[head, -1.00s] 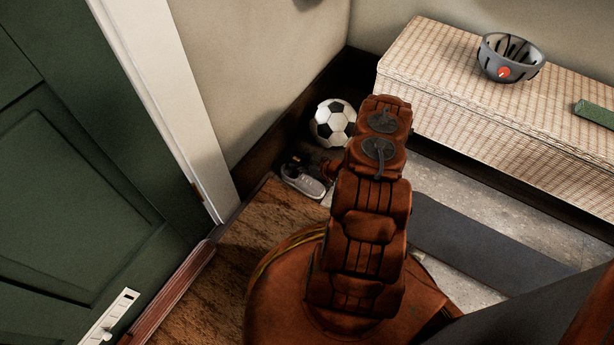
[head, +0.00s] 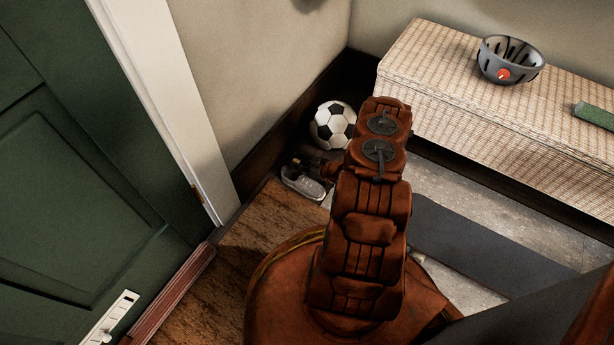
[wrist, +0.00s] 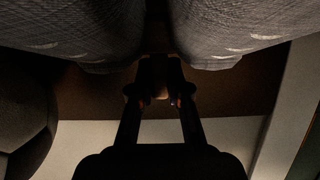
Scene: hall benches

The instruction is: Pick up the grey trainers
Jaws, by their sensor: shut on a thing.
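The grey trainers (head: 303,183) are on the floor by the door frame in the head view, partly hidden by my gripper and arm. In the wrist view the left trainer (wrist: 70,30) and the right trainer (wrist: 250,25) fill the top, side by side. My gripper (wrist: 160,85) has its fingertips close together at the gap between them. It is shut on the trainers, though the dark picture hides the exact contact. In the head view my wrist hides most of the fingers.
A black and white football (head: 333,125) lies in the corner just behind the trainers; it also shows in the wrist view (wrist: 25,125). A wicker bench (head: 450,80) stands right, with a bowl (head: 510,58) and a green object (head: 594,115) on it. The green door (head: 80,190) is left.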

